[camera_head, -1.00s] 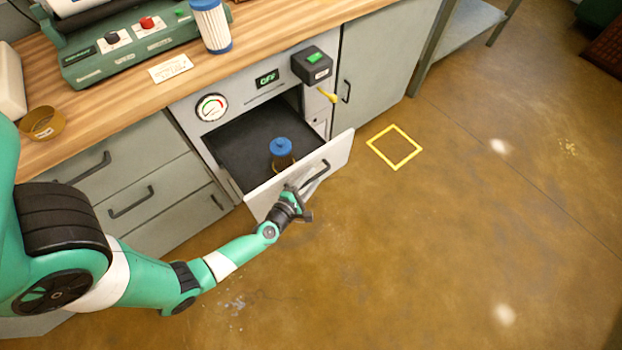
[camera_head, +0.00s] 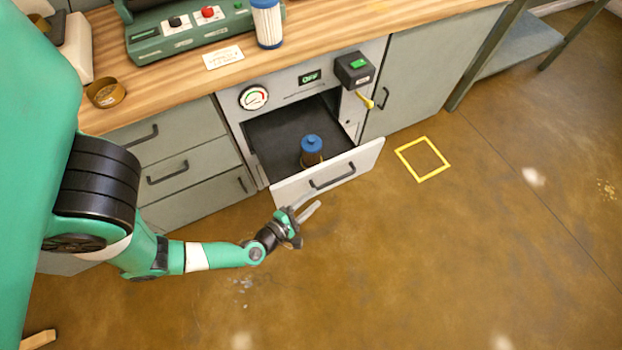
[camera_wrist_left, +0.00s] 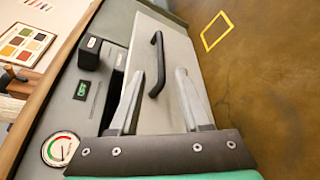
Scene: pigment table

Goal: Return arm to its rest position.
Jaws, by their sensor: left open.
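My left arm (camera_head: 215,255) is green and white and comes in from the left in the head view. Its gripper (camera_head: 309,206) is open and empty, just in front of and below the drawer front. In the left wrist view the two grey fingers (camera_wrist_left: 160,95) stand apart, with the drawer's black handle (camera_wrist_left: 157,65) beyond them. The pulled-out drawer (camera_head: 352,168) shows its black handle (camera_head: 332,178) free of the fingers. A jar with a blue lid (camera_head: 312,146) stands inside the drawer. My right gripper is not in view.
A wooden counter (camera_head: 320,30) runs above grey cabinets. On it are a green machine (camera_head: 190,30), a white-and-blue filter (camera_head: 267,22) and a brass ring (camera_head: 105,94). A gauge (camera_head: 254,97) and an OFF display (camera_head: 310,77) sit above the drawer. The floor (camera_head: 440,260) is clear, with a yellow square outline (camera_head: 399,154).

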